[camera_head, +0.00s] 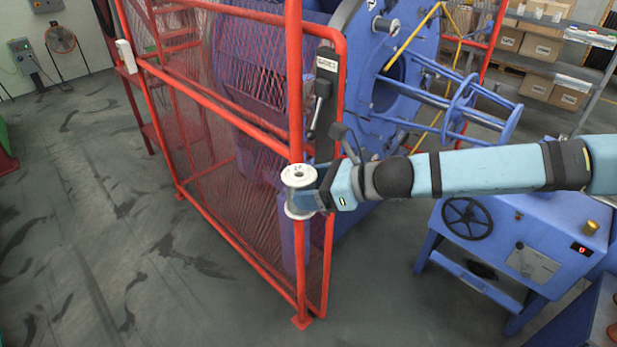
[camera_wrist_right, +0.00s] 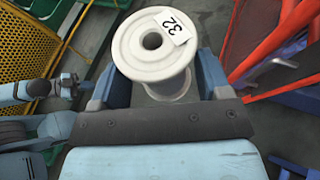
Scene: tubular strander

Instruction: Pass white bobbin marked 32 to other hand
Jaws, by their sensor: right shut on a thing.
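The white bobbin (camera_head: 300,190) is spool-shaped, with two wide flanges and a hole through its core. It stands roughly upright in the air in the head view, in front of the red cage's corner post. In the right wrist view the bobbin (camera_wrist_right: 152,45) shows a white label marked 32 on its near flange. My right gripper (camera_head: 308,197) is shut on it, with one finger on each side. A light-blue arm (camera_wrist_right: 30,90), which looks like my left one, shows at the left of the right wrist view. Its jaws are too small to read.
A red mesh cage (camera_head: 296,270) stands just behind the bobbin. Blue strander machinery (camera_head: 395,75) is behind it. A blue cabinet with a handwheel (camera_head: 467,219) stands below my right arm. Shelves with cardboard boxes (camera_head: 540,47) are at the back right.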

